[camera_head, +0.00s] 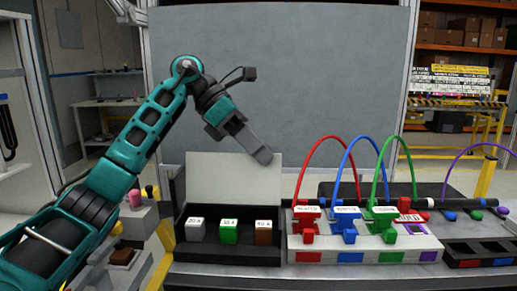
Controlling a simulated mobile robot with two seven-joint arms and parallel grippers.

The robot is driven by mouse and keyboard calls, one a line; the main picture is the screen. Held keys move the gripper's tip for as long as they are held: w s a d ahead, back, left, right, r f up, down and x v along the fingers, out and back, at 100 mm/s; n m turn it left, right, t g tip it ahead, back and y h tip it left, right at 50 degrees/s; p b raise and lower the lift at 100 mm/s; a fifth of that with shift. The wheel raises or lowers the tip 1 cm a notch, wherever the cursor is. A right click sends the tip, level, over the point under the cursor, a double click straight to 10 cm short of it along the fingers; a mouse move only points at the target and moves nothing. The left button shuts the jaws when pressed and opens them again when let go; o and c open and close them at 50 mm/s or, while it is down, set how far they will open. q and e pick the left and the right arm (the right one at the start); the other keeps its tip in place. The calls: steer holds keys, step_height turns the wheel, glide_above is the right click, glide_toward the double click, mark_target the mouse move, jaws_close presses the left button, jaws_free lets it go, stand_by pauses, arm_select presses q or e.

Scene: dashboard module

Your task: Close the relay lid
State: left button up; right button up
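The relay lid (225,180) is a pale flat panel standing upright, open, at the back of a black relay box (228,254). In the box sit a grey relay (196,231), a green relay (229,232) and a brown relay (263,233), each with a white label on top. My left gripper (262,156) points down and to the right, its tip overlapping the lid's top right edge in the picture. Whether it touches the lid I cannot tell. Its fingers show as one grey bar, so their gap is hidden. My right gripper is out of view.
Right of the box is a white fuse block (365,246) with red, blue and green plugs and arching cables. A dark tray (480,252) is at the far right. A grey panel (290,80) stands behind the bench.

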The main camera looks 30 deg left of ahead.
arm_select(q)
jaws_close()
